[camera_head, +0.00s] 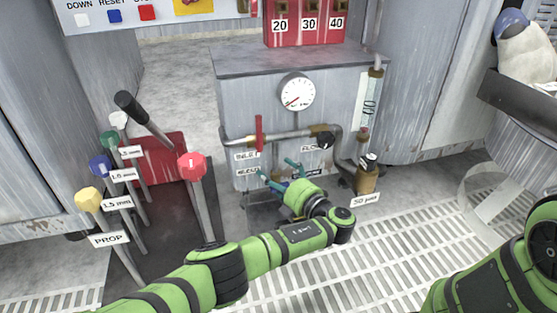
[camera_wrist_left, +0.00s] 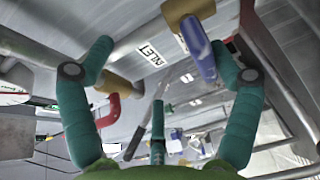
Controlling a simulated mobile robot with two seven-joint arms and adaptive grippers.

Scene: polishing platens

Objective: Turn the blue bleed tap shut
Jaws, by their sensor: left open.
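The blue bleed tap (camera_wrist_left: 199,50) shows in the left wrist view as a blue lever on a brass fitting (camera_wrist_left: 186,12). It lies between the spread teal fingers of my left gripper (camera_wrist_left: 160,50), nearer the right-hand fingertip; a small gap seems to remain, but contact is hard to judge. In the head view my left gripper (camera_head: 275,167) is at the front of the grey cabinet (camera_head: 232,110), below the pipe. The gripper is open and holds nothing. There the tap is mostly hidden behind the gripper. My right arm shows at lower right, its gripper out of view.
A red handle (camera_head: 259,133) stands on the pipe (camera_head: 290,134) above my gripper, under a round gauge (camera_head: 297,92). A brass bottle (camera_head: 367,176) stands right of it. Several coloured-knob levers, including a red one (camera_head: 191,166), stand at left. Grated floor (camera_head: 330,265) lies in front.

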